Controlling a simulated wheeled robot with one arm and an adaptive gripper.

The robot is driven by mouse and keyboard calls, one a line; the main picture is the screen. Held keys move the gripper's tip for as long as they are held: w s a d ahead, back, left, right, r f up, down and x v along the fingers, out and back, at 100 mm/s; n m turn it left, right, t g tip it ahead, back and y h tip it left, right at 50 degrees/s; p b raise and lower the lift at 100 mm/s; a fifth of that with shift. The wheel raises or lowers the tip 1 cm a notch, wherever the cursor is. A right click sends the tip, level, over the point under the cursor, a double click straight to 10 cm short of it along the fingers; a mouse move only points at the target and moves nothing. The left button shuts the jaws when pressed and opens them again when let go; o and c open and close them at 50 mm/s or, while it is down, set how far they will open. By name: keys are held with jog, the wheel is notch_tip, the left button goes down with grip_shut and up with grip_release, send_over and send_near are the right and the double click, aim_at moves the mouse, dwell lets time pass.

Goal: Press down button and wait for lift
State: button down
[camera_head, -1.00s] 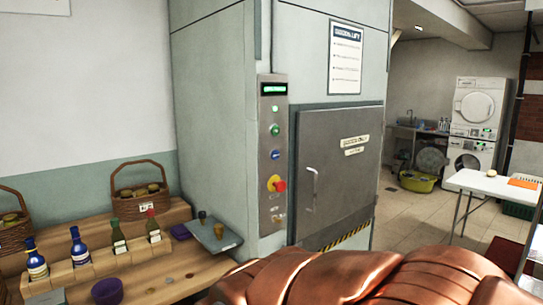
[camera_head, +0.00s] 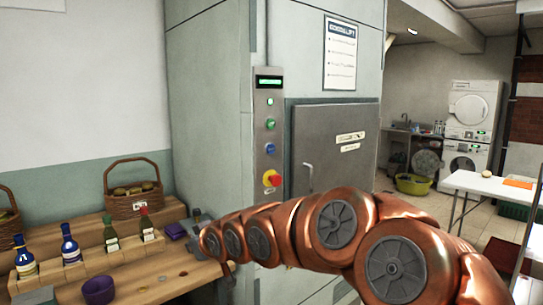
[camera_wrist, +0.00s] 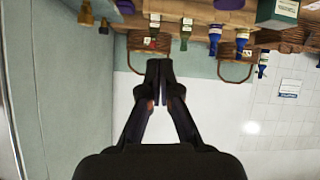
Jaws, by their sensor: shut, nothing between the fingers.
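The lift's control panel (camera_head: 258,130) is a grey upright strip beside the lift door (camera_head: 338,135). Button markings are too small to read. The lift door looks closed; my arm covers its lower part. My gripper (camera_head: 197,217) is small and dark, left of and below the panel, apart from the buttons. The wrist view shows its fingers (camera_wrist: 166,66) shut and empty.
A wooden bench (camera_head: 180,272) on the left bears bottles (camera_head: 70,245), a purple bowl (camera_head: 99,290) and a wicker basket (camera_head: 133,205). The wrist view shows the bench area upside down. A white table (camera_head: 490,184) and washing machines (camera_head: 468,130) stand at the right.

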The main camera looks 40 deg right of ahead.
jog(key=w+d+r+t+h+b, duration=0.1)
jog(key=w+d+r+t, duration=0.35)
jog(key=d, duration=0.25)
jog(key=m+t+h+b, duration=0.1)
jog(key=t+h+b, duration=0.1)
jog(key=t+h, duration=0.25)
send_near(271, 149)
jog(key=w+a, duration=0.4)
jog(key=a, duration=0.2)
jog(key=s+d+r+t+h+b, duration=0.1)
jog(key=s+d+r+t+h, duration=0.1)
jog(key=s+d, duration=0.5)
jog(key=shift+s+d+r+m+t+h, duration=0.35)
jog(key=shift+d+t+h, duration=0.2)
jog(key=shift+t, duration=0.55)
jog(key=shift+w, duration=0.1)
jog(key=shift+w+d+f+p, duration=0.1)
jog(key=shift+w+p, duration=3.15)
jog(key=shift+w, duration=1.1)
